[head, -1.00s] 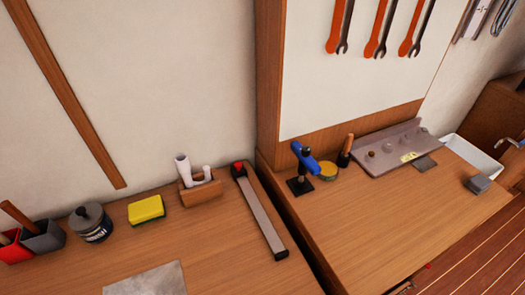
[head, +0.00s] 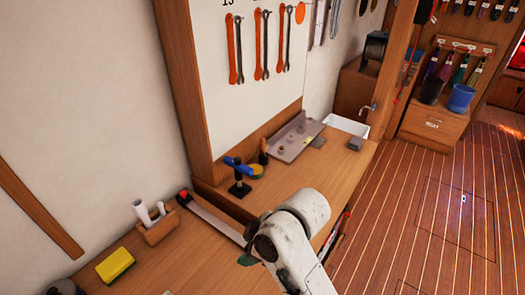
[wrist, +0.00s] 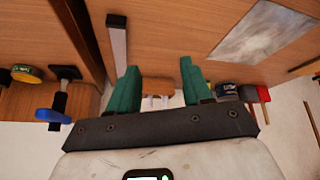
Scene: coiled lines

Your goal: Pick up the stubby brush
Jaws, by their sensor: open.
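What looks like the stubby brush (head: 263,152), a short upright piece with a wooden handle and dark lower part, stands on the right bench in the head view, behind the round yellow tin (head: 256,170). My gripper (wrist: 158,80) shows open in the wrist view, its two green fingers apart with nothing between them in grip. In the head view my white arm covers most of the gripper; one green finger shows over the bench's near part, well in front of the brush. In the wrist view I cannot make out the brush clearly.
A blue-and-black tool (head: 238,178) stands left of the tin. A grey tray (head: 290,143) lies behind to the right. A wooden holder with white rolls (head: 158,229), a red-ended bar (head: 210,217) and a yellow sponge (head: 115,265) sit at left. Bare bench lies before the tin.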

